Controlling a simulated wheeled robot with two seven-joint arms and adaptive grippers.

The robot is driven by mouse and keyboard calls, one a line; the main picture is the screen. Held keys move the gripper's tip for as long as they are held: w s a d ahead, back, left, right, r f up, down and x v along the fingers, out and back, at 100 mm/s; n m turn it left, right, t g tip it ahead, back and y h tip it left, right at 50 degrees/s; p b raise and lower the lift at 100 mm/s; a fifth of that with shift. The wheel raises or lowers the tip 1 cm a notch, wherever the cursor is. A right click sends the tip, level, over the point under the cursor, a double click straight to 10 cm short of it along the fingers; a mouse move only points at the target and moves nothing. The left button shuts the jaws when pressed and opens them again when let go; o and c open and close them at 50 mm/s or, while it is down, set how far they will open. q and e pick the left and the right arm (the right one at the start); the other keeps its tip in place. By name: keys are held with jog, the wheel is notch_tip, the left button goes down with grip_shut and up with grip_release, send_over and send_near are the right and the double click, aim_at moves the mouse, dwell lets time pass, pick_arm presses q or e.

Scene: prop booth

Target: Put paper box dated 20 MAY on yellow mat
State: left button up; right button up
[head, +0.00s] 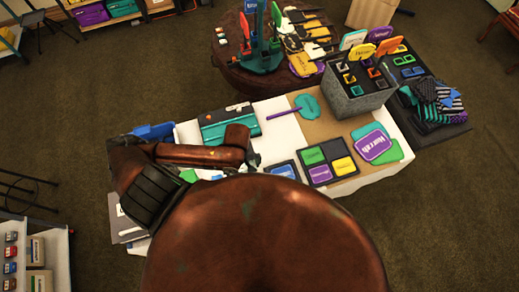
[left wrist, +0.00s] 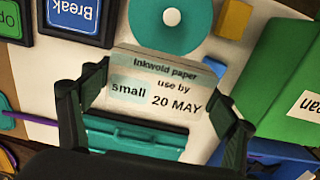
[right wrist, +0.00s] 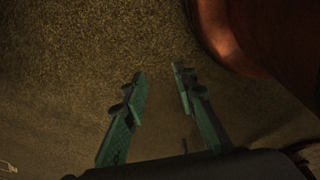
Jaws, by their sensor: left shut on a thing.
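The paper box (left wrist: 150,85), a pale box with a label reading "Inkwold paper, small, use by 20 MAY", is in the left wrist view. My left gripper (left wrist: 163,92) is shut on it, one dark finger on each side. In the head view my brown arm hides that gripper and the box. A yellow piece (left wrist: 234,18) lies beyond the box in the left wrist view, and a yellow square (head: 342,166) lies in a dark tray in the head view; I cannot tell whether either is the yellow mat. My right gripper (right wrist: 159,75) is open and empty above the floor.
The white table (head: 270,140) carries a teal case (head: 228,126), a dark tray (head: 318,186), a purple sign (head: 374,147) and a grey speckled crate (head: 350,101). A green box (left wrist: 290,70) stands right of the held box. A round table (head: 232,82) stands behind.

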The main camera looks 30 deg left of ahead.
pick_arm(q)
jog(key=w+a+f+b, duration=0.1)
jog(key=w+f+b, duration=0.1)
jog(key=w, duration=0.2)
jog(key=w+a+f+b, duration=0.1)
jog(key=w+f+b, duration=0.2)
jog(key=w, duration=0.1)
jog(key=w+a+f+b, duration=0.1)
jog(key=w+f+b, duration=0.1)
jog(key=w+f, duration=0.1)
jog(key=shift+w+a, duration=0.2)
jog(key=shift+w, duration=0.2)
jog(key=shift+w+a+f+b, duration=0.15)
jog(key=shift+w+f+b, duration=0.25)
jog(key=shift+w+f, duration=0.25)
notch_tip(320, 180, down, 4)
jog(key=shift+w+r+b, duration=0.15)
jog(key=shift+b, duration=0.4)
jog(key=shift+r, duration=0.1)
pick_arm(e)
jog(key=s+f, duration=0.4)
jog(key=f, duration=0.5)
jog(key=shift+d+f+g, duration=0.15)
jog(key=shift+f+g, duration=0.15)
jog(key=shift+f, duration=0.05)
pick_arm(q)
jog(key=o, duration=0.7)
jog(key=shift+a, duration=0.1)
